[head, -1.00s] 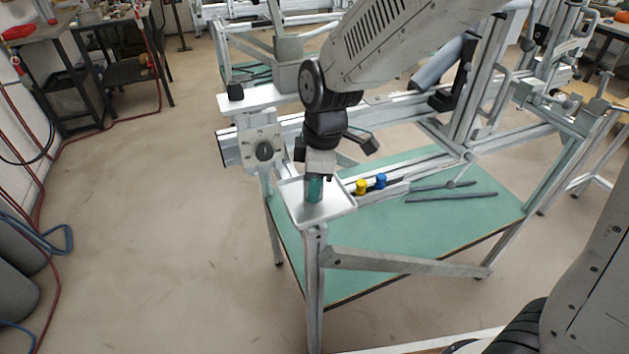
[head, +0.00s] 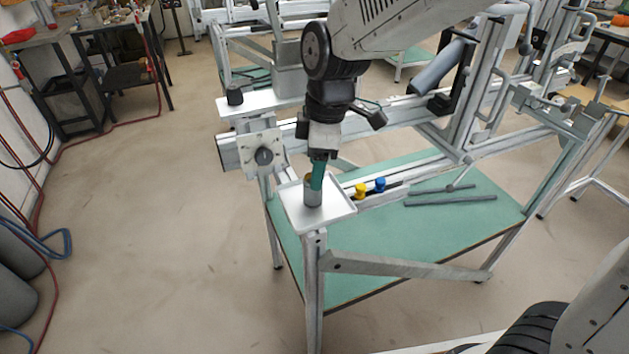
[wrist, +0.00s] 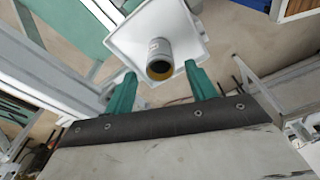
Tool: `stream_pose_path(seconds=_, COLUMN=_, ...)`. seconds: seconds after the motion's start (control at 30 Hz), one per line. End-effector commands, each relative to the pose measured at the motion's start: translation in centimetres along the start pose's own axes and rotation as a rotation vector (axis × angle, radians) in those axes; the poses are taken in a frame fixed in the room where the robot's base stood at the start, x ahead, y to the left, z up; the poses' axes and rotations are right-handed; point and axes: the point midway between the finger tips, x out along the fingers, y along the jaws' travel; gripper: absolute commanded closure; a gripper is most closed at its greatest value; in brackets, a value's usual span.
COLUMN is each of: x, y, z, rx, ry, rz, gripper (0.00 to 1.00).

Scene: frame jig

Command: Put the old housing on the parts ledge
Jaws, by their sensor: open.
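The old housing (head: 313,197), a short grey cylinder, stands upright on a white rimmed tray (head: 338,212) at the near corner of the frame, which looks like the parts ledge. My gripper (head: 318,176), with green fingers, is above the housing in the head view and partly hides its top. In the wrist view the housing (wrist: 160,52) shows a brass-coloured ring at its open end, and the tray (wrist: 125,40) lies beyond it. My gripper (wrist: 161,88) is open there, its fingers spread to either side with clear gaps and nothing held.
A yellow knob (head: 361,190) and a blue knob (head: 381,184) sit right of the tray. A square plate with a dark centre (head: 263,155) is on the rail end at left. A light shelf (head: 262,104) with a black piece is behind. Dark bars (head: 450,198) lie on the green tabletop (head: 430,228).

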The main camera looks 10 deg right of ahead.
Motion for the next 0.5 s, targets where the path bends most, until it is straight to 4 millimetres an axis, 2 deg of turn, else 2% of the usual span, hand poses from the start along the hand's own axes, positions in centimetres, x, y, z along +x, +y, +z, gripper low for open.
stream_pose_path(seconds=0.03, x=-1.3, y=0.1, z=0.0, rx=0.0, ry=0.002, rz=0.004, gripper=0.44)
stream_pose_path(seconds=0.2, x=-4.3, y=0.1, z=0.0, rx=0.0, ry=0.001, rz=0.003, gripper=0.44)
stream_pose_path(seconds=0.33, x=-5.6, y=0.0, z=0.0, rx=0.0, ry=0.0, rz=0.001, gripper=0.44)
stream_pose_path(seconds=0.5, x=-6.2, y=0.0, z=0.0, rx=0.0, ry=0.0, rz=0.0, gripper=0.44)
